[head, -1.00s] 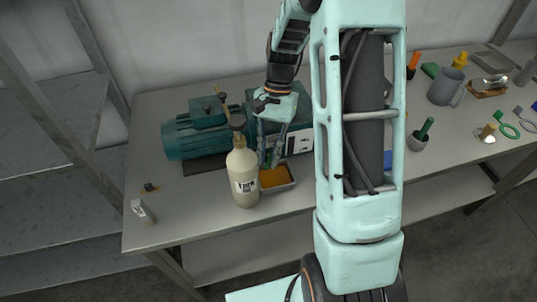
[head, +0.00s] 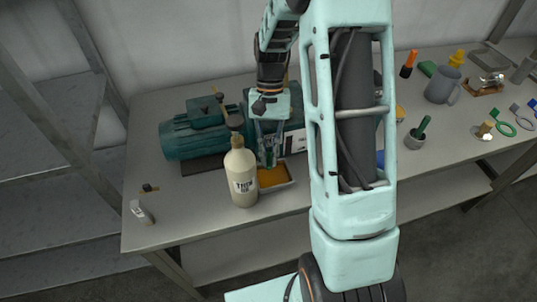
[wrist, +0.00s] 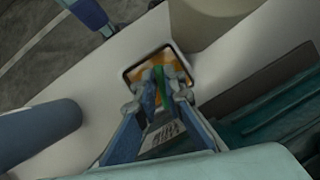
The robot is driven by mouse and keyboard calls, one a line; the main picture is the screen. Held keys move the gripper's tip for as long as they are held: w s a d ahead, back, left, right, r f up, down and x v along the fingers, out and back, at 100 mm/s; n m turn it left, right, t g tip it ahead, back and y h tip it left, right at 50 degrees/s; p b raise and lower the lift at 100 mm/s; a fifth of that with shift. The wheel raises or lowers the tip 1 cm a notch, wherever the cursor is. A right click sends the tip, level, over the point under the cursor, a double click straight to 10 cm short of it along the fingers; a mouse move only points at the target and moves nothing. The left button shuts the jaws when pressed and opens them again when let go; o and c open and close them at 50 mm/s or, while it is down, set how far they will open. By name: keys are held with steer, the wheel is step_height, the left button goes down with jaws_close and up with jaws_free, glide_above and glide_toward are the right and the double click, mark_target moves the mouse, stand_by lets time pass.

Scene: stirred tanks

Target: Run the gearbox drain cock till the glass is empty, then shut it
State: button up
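The green and dark gearbox unit (head: 200,138) lies on the bench, its front partly behind my gripper. My gripper (head: 268,160) points down in front of it, above a small tray (head: 292,180) of amber liquid. In the wrist view, my fingertips (wrist: 165,90) converge with a small gap around a slim green piece (wrist: 158,74), which looks like the cock's handle. I cannot tell whether they touch it. The tray's rim also shows in the wrist view (wrist: 126,74), beyond the fingers. The sight glass and its level cannot be made out.
A cream bottle (head: 242,181) stands close left of the tray and gripper. A small pale vial (head: 142,212) lies at the bench's left. A grey mug (head: 442,87), a small grey pot (head: 414,141) and several small items occupy the right side. The left front bench is mostly clear.

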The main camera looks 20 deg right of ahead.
steer(key=shift+o, duration=0.4)
steer(key=v, duration=1.2)
steer(key=shift+w, duration=0.1)
